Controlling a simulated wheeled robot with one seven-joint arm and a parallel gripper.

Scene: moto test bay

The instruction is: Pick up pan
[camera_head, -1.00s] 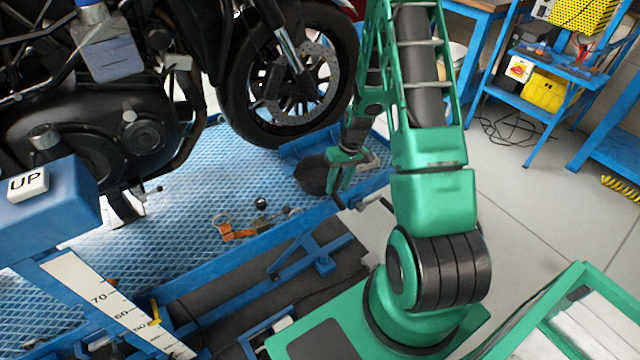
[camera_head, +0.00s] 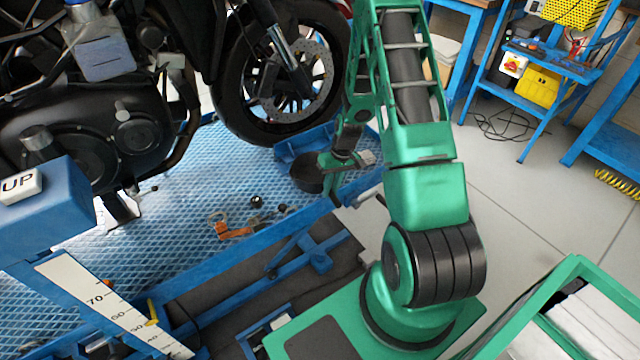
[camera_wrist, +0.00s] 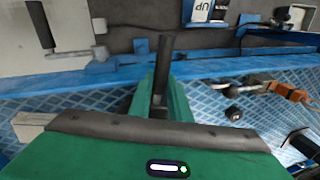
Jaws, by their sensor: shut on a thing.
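The dark round pan (camera_head: 306,176) is at the right edge of the blue lift platform (camera_head: 190,190), below the motorcycle's wheel. My gripper (camera_head: 338,160) is beside it on the right. In the wrist view, my gripper's green fingers (camera_wrist: 162,103) are shut on a dark bar, the pan's handle (camera_wrist: 165,58), which sticks out past them. The pan's bowl is hidden in the wrist view. I cannot tell whether the pan still touches the platform.
The motorcycle wheel (camera_head: 283,75) stands close behind the pan. An orange tool (camera_head: 235,232) and small loose parts lie on the platform to the left. A blue rail (camera_head: 275,232) runs along its front edge. Bare floor (camera_head: 510,205) lies right of my arm.

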